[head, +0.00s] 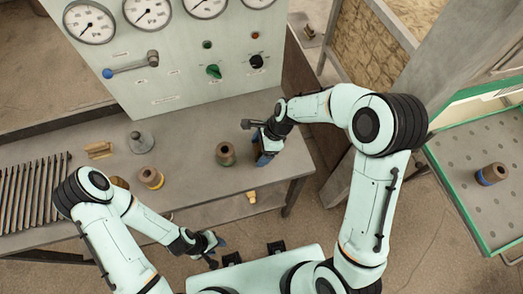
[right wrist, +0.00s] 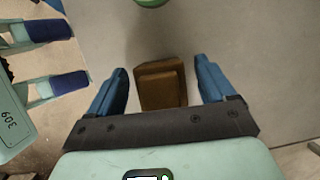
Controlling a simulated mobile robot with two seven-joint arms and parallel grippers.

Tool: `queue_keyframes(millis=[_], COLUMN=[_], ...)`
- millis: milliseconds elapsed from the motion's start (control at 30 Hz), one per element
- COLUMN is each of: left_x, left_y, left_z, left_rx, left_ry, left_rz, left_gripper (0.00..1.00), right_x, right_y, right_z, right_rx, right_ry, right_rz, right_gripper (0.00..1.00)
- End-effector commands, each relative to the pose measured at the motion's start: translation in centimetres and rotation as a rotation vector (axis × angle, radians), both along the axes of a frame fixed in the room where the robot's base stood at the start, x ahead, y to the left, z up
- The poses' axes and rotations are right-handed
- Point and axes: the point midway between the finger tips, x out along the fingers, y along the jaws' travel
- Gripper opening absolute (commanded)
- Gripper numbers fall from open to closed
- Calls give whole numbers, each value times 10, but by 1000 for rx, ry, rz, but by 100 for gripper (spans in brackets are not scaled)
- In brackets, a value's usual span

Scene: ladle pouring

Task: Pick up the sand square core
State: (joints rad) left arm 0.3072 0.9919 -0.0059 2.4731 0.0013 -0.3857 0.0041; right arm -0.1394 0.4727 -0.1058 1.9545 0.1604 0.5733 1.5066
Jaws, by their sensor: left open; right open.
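The sand square core, a brown stepped square block (right wrist: 162,88), stands on the grey table between the fingers of my right gripper in the right wrist view. There is a gap to the finger on each side. My right gripper (right wrist: 163,92) is open around it; in the head view this gripper (head: 266,155) is low over the right part of the table and mostly hides the block. My left gripper (head: 212,246) is open and empty in front of the table; its blue fingers (right wrist: 52,55) also show in the right wrist view.
A green-topped brown cylinder (head: 226,154) stands just left of my right gripper. A yellow-banded cylinder (head: 151,177), a grey knobbed lid (head: 140,142) and a tan block (head: 98,150) stand further left. A gauge panel (head: 170,60) rises behind. A blue-banded cylinder (head: 491,174) is on the green-edged table.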

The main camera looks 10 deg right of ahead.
Motion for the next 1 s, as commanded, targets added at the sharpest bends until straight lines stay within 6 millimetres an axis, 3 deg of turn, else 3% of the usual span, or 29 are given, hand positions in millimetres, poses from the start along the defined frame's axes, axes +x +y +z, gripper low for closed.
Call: queue_keyframes(millis=[267, 367, 467, 500, 833, 1000], left_x=[0, 0, 0, 0, 0, 3], left_y=[0, 0, 0, 0, 0, 0], left_z=[0, 0, 0, 0, 1, 4], left_rx=[0, 0, 0, 0, 0, 0], left_ry=[0, 0, 0, 0, -1, -3], left_rz=[0, 0, 0, 0, 0, 0], left_gripper=[43, 43, 43, 43, 43, 43], right_x=[1, 1, 1, 1, 1, 2], right_y=[2, 2, 2, 2, 2, 2], right_z=[-5, -4, -4, -4, 0, 17], right_rx=[0, 0, 0, 0, 0, 1], right_ry=[-2, -2, -1, -1, -4, -7], right_rz=[-2, -2, -2, -2, -2, -1], right_gripper=[83, 57, 24, 20, 20, 20])
